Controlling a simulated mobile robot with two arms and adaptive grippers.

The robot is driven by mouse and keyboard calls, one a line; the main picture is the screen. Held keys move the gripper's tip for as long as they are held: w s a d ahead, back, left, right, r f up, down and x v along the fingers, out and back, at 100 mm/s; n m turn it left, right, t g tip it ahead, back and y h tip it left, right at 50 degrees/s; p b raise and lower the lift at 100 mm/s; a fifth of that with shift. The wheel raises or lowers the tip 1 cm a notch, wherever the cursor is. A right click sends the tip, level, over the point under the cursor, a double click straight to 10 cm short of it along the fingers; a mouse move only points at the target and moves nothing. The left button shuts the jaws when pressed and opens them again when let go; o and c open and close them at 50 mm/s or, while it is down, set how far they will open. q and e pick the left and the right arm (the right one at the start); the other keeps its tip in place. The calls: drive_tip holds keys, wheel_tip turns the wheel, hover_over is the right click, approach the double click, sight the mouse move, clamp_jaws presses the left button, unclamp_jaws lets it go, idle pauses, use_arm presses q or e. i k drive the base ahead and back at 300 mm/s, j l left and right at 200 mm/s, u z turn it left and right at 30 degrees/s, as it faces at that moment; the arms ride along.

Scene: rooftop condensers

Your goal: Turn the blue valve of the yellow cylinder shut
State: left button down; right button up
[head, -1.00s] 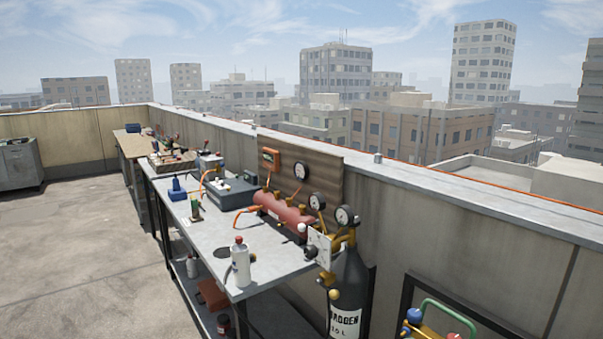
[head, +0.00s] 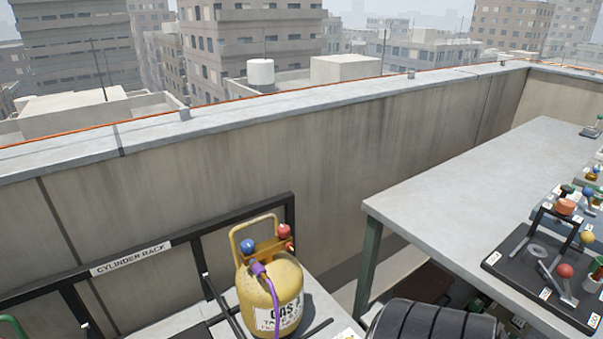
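The yellow cylinder (head: 270,295) stands upright at the lower middle of the head view, at the right end of the cylinder rack. Its white label reads "GAS A". The blue valve (head: 248,245) is a round knob at the left of its top, under the yellow carrying handle. A red knob (head: 284,230) is at the right of its top. A purple hose (head: 264,278) comes from the fitting between the knobs and hangs down the front. I cannot tell how far the blue valve is turned. Neither of my grippers is in view.
The black rack frame (head: 185,235), with a "CYLINDER RACK" sign (head: 132,261), runs left along the parapet wall (head: 300,160). A green handle (head: 8,325) shows at the left edge. At right, a grey table (head: 460,190) carries a black board (head: 520,270) with small fittings.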

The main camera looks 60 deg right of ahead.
sight(247, 246)
drive_tip(key=z, duration=1.55)
